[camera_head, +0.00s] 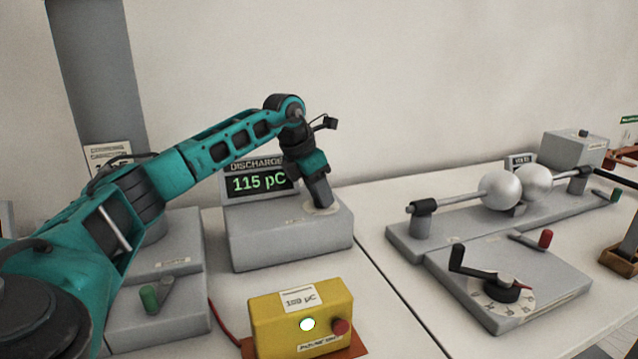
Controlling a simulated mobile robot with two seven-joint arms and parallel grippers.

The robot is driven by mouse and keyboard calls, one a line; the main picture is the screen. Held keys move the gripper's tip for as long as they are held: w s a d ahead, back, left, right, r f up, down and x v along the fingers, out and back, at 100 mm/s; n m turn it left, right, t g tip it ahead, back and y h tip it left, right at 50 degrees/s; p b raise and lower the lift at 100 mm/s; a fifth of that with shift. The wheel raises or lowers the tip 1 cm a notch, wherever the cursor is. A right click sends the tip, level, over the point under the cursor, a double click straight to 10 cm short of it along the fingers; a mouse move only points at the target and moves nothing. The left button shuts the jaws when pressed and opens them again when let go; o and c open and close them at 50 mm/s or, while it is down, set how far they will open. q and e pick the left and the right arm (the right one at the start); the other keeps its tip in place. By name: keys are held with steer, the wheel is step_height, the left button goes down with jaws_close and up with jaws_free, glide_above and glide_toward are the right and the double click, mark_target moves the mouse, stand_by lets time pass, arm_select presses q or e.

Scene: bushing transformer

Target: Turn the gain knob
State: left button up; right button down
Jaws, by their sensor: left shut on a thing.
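A grey discharge meter box (285,245) stands on the bench, with a display (260,183) reading "115 pC" at its back. A pale round dial plate (334,209) lies on the right part of its top. My left gripper (320,204) points down onto this plate from above. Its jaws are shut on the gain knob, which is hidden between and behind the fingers. The knob's pointer and scale cannot be read. My right gripper is not in view.
A yellow box (285,320) marked "100 pC", with a lit white lamp and a red button, stands in front. Two metal spheres (500,190) on rods and a grey plate with a black crank (490,285) stand at right. A green-handled lever (150,298) is at left.

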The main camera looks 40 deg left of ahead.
arm_select(q)
steer(key=n+y+p, duration=0.1)
steer(key=n, duration=0.1)
steer(key=n+p, duration=0.1)
steer(key=n, duration=0.1)
steer(key=shift+d+r+n+y, duration=0.15)
steer(key=shift+n+y, duration=0.25)
steer(key=n+y+p, duration=0.1)
steer(key=n, duration=0.2)
steer(key=shift+d+n+g+y+p, duration=0.1)
steer(key=shift+n+g+y+p, duration=0.5)
steer(key=shift+n, duration=1)
steer(key=o, duration=1)
steer(key=shift+o, duration=0.2)
steer(key=v, duration=1.2)
steer(key=shift+s+d+r, duration=0.2)
steer(key=shift+s+r, duration=0.05)
steer(key=shift+r, duration=0.05)
